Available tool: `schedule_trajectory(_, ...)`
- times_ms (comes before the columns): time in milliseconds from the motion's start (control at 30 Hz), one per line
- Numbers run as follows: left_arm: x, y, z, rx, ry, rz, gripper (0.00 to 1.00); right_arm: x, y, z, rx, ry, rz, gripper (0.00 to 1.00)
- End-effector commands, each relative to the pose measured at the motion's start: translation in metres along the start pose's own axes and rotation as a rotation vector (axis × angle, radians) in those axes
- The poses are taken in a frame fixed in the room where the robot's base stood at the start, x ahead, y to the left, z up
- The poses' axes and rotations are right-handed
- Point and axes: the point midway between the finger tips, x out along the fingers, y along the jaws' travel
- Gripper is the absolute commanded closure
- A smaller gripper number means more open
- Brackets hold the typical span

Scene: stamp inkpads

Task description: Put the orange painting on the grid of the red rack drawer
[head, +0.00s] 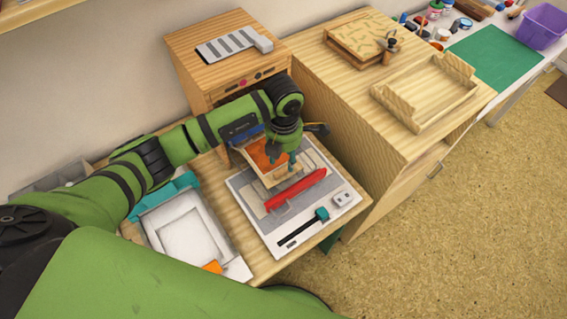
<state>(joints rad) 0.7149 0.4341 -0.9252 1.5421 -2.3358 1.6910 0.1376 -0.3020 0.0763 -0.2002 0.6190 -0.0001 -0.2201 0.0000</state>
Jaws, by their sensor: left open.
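An orange sheet (257,152), which looks like the orange painting, lies in or on a shallow pale wooden piece (283,180) under my left gripper. My left gripper (281,160) is open and points down over its right part, hiding some of it. I cannot tell whether the fingers touch it. The wooden rack (197,75) stands just behind, with small red and dark marks or knobs (243,82) on its front. My left arm covers much of that front. I cannot make out the grid of the red drawer. My right gripper is not in view.
A grey-and-white board (255,218) with a red bar (297,190) lies below the gripper. A white tray (183,232) sits at left. A wooden cabinet (330,105) at right holds an open wooden box (425,110). Beyond are a green mat (497,58) and purple basket (541,28).

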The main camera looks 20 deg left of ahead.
Motion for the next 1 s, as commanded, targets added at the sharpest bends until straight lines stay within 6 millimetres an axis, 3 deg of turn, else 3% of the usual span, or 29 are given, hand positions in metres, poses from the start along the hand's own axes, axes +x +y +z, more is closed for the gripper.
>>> schedule_trajectory(200, -0.045, 0.001, 0.000, 0.001, -0.003, 0.005, 0.55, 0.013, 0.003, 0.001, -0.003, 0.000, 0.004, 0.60)
schedule_trajectory(400, -0.069, 0.001, 0.000, 0.000, 0.000, 0.002, 0.55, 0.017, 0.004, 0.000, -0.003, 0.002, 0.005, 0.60)
schedule_trajectory(1000, -0.074, 0.000, -0.001, 0.000, 0.001, 0.001, 0.55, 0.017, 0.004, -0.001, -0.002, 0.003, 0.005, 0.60)
